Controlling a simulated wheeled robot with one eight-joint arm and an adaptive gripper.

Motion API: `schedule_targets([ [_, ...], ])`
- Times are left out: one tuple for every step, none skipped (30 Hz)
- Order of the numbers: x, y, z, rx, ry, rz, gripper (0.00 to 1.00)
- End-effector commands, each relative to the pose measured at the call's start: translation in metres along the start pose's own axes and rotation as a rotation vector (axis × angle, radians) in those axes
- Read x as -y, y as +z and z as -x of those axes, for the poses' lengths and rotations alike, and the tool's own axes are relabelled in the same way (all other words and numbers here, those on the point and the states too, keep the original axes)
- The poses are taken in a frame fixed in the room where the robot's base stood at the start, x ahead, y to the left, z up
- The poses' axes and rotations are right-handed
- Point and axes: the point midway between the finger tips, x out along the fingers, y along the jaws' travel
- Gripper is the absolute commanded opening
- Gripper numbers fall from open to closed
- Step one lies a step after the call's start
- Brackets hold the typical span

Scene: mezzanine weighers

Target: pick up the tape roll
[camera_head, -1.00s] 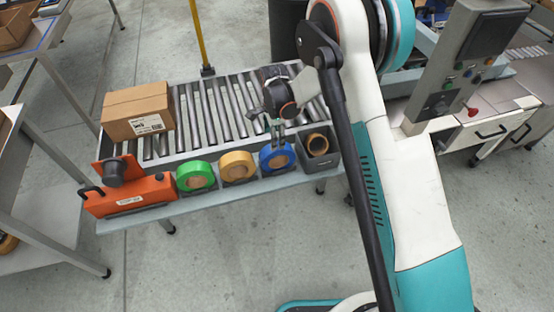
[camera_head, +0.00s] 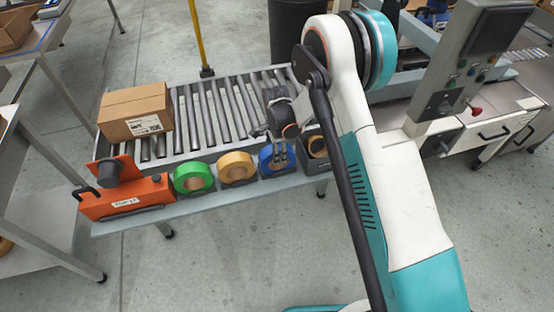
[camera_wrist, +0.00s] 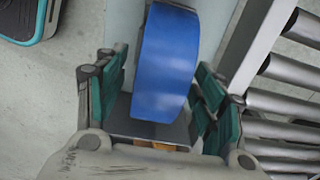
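A blue tape roll (camera_head: 268,162) stands in the front tray of the roller conveyor. A tan tape roll (camera_head: 236,168) and a green tape roll (camera_head: 193,178) stand to its left. Another tape roll (camera_head: 317,146) sits in a dark grey bin at the tray's right end. My gripper (camera_head: 279,156) reaches down at the blue roll and hides part of it. In the wrist view, the blue roll (camera_wrist: 167,62) lies between the open fingers of my gripper (camera_wrist: 162,92). A narrow gap shows on the left; contact on the right is unclear.
An orange device (camera_head: 127,198) stands at the tray's left end. A cardboard box (camera_head: 136,112) rests on the rollers (camera_head: 208,118). A yellow post (camera_head: 199,38) rises behind the conveyor. A machine with a control panel (camera_head: 470,70) stands at the right. Floor in front is clear.

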Motion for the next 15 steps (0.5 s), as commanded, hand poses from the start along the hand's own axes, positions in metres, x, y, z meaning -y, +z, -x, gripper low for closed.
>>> schedule_targets([
  [0.0, 0.0, 0.0001, 0.0, 0.0, 0.0, 0.5],
  [0.0, 0.0, 0.0002, 0.0, 0.0, 0.0, 0.43],
  [0.0, 0.0, 0.0002, 0.0, 0.0, 0.0, 0.34],
  [0.0, 0.0, 0.0002, 0.0, 0.0, 0.0, 0.27],
  [0.0, 0.0, 0.0002, 0.0, 0.0, 0.0, 0.2],
  [0.0, 0.0, 0.0002, 0.0, 0.0, 0.0, 0.11],
  [0.0, 0.0, 0.0002, 0.0, 0.0, 0.0, 0.04],
  [0.0, 0.0, 0.0002, 0.0, 0.0, 0.0, 0.0],
  [0.0, 0.0, 0.0002, 0.0, 0.0, 0.0, 0.0],
  [0.0, 0.0, 0.0002, 0.0, 0.0, 0.0, 0.0],
  [0.0, 0.0, 0.0005, 0.0, 0.0, 0.0, 0.0],
  [0.0001, 0.0, 0.0005, 0.0, 0.0, 0.0, 0.0],
  [0.0001, 0.0, 0.0005, 0.0, 0.0, 0.0, 0.0],
  [0.0001, 0.0, 0.0005, 0.0, 0.0, 0.0, 0.0],
  [0.0001, 0.0, 0.0005, 0.0, 0.0, 0.0, 0.0],
])
